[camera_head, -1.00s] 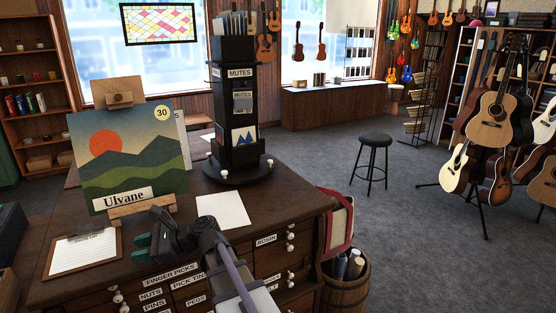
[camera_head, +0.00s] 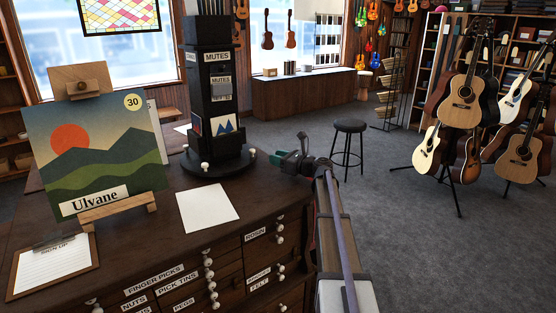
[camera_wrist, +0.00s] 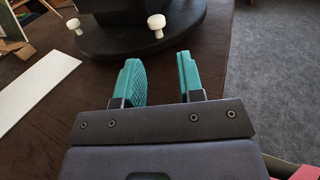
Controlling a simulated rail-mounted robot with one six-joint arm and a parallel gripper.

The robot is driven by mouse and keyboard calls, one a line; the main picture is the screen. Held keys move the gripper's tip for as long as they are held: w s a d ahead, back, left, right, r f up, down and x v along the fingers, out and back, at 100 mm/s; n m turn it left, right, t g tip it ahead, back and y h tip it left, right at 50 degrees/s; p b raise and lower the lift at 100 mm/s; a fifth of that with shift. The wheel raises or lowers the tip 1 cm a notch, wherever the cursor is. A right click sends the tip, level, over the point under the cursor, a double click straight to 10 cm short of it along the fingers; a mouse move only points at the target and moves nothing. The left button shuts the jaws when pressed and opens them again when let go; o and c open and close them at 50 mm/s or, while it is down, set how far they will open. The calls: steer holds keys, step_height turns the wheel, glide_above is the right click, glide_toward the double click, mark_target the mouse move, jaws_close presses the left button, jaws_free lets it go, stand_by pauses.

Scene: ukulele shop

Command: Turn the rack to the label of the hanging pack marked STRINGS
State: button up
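The rack (camera_head: 211,105) is a dark tower on a round base on top of the drawer cabinet. Its visible faces carry MUTES labels (camera_head: 217,56) and a card with blue peaks (camera_head: 222,125). I see no STRINGS label. White knobs stand on the base, and two show in the wrist view (camera_wrist: 156,22). My gripper (camera_head: 276,157) is just right of the base, over the cabinet's right edge. In the wrist view its two teal fingers (camera_wrist: 165,80) are apart with nothing between them, and the base (camera_wrist: 140,35) lies beyond them.
A painting on an easel (camera_head: 95,155), a clipboard (camera_head: 52,265) and a white sheet (camera_head: 207,205) are on the cabinet top (camera_head: 150,232). A stool (camera_head: 348,140) and guitars on stands (camera_head: 465,105) stand to the right. Open grey floor lies between them.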

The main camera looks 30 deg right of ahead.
mark_target(254, 151)
steer(key=shift+a+r, duration=0.1)
steer(key=shift+r, duration=0.05)
steer(key=shift+w+a, duration=0.25)
steer(key=shift+w, duration=0.05)
steer(key=x, duration=1)
steer(key=shift+w+a, duration=0.1)
steer(key=shift+a, duration=0.1)
steer(key=shift+c, duration=0.3)
jaws_close()
